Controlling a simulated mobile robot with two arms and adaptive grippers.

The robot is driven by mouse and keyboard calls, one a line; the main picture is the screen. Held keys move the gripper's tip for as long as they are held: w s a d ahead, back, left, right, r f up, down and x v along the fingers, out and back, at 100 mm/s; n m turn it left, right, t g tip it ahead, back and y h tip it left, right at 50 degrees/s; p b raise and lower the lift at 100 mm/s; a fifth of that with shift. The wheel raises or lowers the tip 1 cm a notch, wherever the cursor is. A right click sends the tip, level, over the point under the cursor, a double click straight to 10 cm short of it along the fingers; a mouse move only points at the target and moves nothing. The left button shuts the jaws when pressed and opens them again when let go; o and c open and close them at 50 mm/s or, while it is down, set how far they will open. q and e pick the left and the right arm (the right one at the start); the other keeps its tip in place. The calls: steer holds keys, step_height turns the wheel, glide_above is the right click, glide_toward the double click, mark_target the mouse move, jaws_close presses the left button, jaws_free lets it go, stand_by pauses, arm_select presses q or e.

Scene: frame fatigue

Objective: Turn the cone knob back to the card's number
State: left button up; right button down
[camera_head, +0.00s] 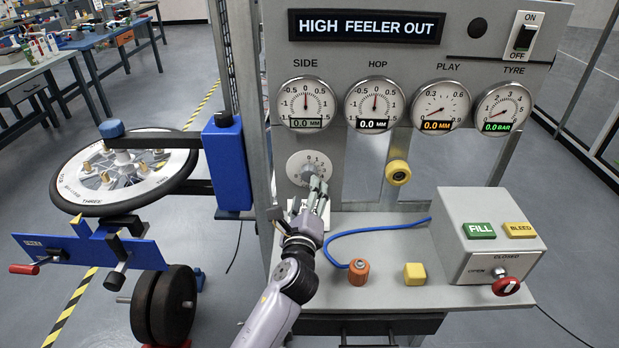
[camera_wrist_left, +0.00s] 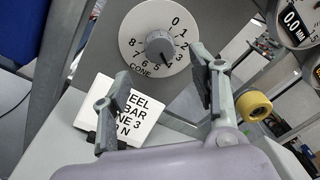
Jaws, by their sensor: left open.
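The grey cone knob (camera_wrist_left: 159,46) sits on a round white dial (camera_wrist_left: 130,28) marked from 0 to 8 with the word CONE. Its pointer seems to face the lower right, near 4 or 5, but I cannot read it surely. In the head view the knob (camera_head: 309,172) is just above my left gripper (camera_head: 318,190). That gripper is open, its fingers (camera_wrist_left: 160,72) apart in the wrist view, below and either side of the knob, with nothing between them. A white card (camera_wrist_left: 140,108) below the dial shows "NE 3"; a finger hides part of it. My right gripper is not in view.
Several gauges (camera_head: 376,104) line the panel above, under a sign reading HIGH FEELER OUT (camera_head: 365,26). A yellow roller (camera_head: 398,172) sticks out right of the dial. An orange knob (camera_head: 359,271), a yellow block (camera_head: 414,274) and a FILL/BLEED box (camera_head: 488,234) stand on the shelf.

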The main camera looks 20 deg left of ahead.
mark_target(309, 174)
arm_select(q)
steer(key=x, duration=0.4)
steer(key=shift+w, duration=0.3)
steer(key=shift+w+a, duration=0.2)
steer(key=shift+w, duration=0.5)
steer(key=c, duration=1.2)
steer(key=shift+o, duration=0.2)
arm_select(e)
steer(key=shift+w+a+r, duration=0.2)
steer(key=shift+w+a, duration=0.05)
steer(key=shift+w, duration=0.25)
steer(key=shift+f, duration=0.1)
